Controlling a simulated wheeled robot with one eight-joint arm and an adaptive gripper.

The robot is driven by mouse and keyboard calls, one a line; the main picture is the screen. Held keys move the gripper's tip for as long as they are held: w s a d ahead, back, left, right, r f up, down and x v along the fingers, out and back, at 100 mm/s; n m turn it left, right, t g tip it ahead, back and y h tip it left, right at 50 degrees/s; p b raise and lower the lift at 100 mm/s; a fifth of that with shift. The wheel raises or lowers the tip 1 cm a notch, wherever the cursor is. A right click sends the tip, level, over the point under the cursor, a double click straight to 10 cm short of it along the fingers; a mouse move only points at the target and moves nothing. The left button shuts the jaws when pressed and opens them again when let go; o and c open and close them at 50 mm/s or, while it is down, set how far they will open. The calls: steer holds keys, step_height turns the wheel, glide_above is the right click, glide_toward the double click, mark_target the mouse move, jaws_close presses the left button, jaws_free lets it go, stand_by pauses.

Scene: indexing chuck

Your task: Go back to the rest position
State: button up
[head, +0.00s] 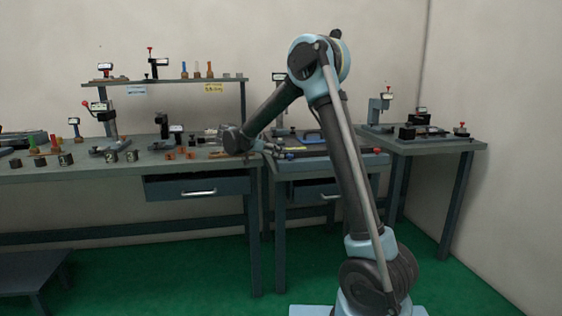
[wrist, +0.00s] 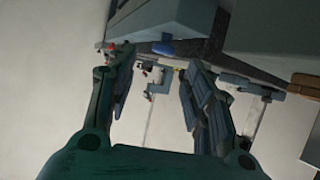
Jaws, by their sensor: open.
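In the head view my arm rises from its base at the lower right, bends at a high elbow and reaches down and left to the bench. Past the fingers are the wall, bench surfaces and small devices, seen tilted. Part of the bench top behind my wrist is hidden.
A shelf (head: 165,81) with small devices stands over the long workbench. Small blocks (head: 110,156) line its front. A side table (head: 430,147) with devices stands at the right by the wall. The green floor (head: 190,270) in front is clear; a low platform (head: 30,267) is at the left.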

steer(key=s+d+n+g+y, duration=0.2)
steer(key=s+d+n, duration=0.1)
steer(key=s+d, duration=0.8)
steer(key=s+d+n+g+y, duration=0.25)
steer(key=s+d, duration=0.65)
steer(key=d, duration=0.5)
steer(key=s+d+f+n+y, duration=0.1)
steer(key=s+f+y, duration=0.1)
steer(key=s+f, duration=0.3)
steer(key=s+d+f+n+g+y, duration=0.1)
steer(key=s+f, duration=0.4)
steer(key=s, duration=0.7)
steer(key=s+f+n+y, duration=0.3)
steer(key=s+f, duration=0.2)
steer(key=s, duration=0.4)
steer(key=shift+d, duration=0.4)
steer(key=shift+f, duration=0.1)
steer(key=shift+w+f, duration=0.2)
steer(key=shift+w, duration=0.25)
